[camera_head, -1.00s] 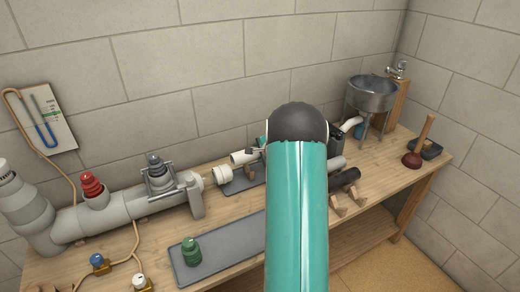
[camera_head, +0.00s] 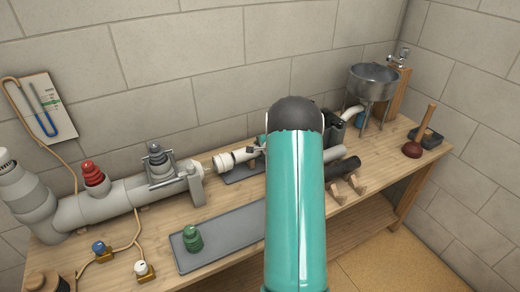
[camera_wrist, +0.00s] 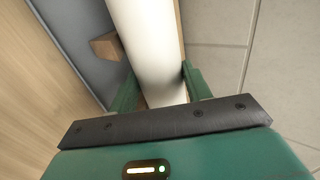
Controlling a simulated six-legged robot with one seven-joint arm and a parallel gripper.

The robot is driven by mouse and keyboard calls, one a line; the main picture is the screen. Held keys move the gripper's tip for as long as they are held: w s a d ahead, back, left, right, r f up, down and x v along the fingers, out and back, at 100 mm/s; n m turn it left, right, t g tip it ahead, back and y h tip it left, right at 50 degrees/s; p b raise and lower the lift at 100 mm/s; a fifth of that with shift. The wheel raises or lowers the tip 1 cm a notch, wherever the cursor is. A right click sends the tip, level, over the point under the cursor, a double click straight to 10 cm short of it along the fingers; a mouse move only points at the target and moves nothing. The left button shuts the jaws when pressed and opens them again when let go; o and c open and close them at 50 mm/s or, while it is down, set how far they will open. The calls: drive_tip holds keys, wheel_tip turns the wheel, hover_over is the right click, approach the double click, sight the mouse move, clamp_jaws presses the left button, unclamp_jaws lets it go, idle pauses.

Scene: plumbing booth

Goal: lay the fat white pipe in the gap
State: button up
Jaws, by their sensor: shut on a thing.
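My gripper (camera_wrist: 157,78) is shut on the fat white pipe (camera_wrist: 148,35), with a green finger on either side of it in the wrist view. In the head view my arm hides most of the gripper and pipe. A white pipe end (camera_head: 243,155), which looks like the held pipe, shows left of my arm. The far side of the gap is hidden behind my arm.
A grey mat (camera_head: 222,242) with a green fitting (camera_head: 193,238) lies at the bench front. A grey pipe (camera_head: 343,153) and a dark pipe (camera_head: 343,168) lie right of my arm. A sink (camera_head: 373,82) and a plunger (camera_head: 420,140) stand at right.

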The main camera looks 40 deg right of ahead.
drive_tip(key=o, duration=1.1)
drive_tip(key=v, duration=1.4)
drive_tip(key=shift+w, duration=0.1)
drive_tip(key=shift+r, duration=0.1)
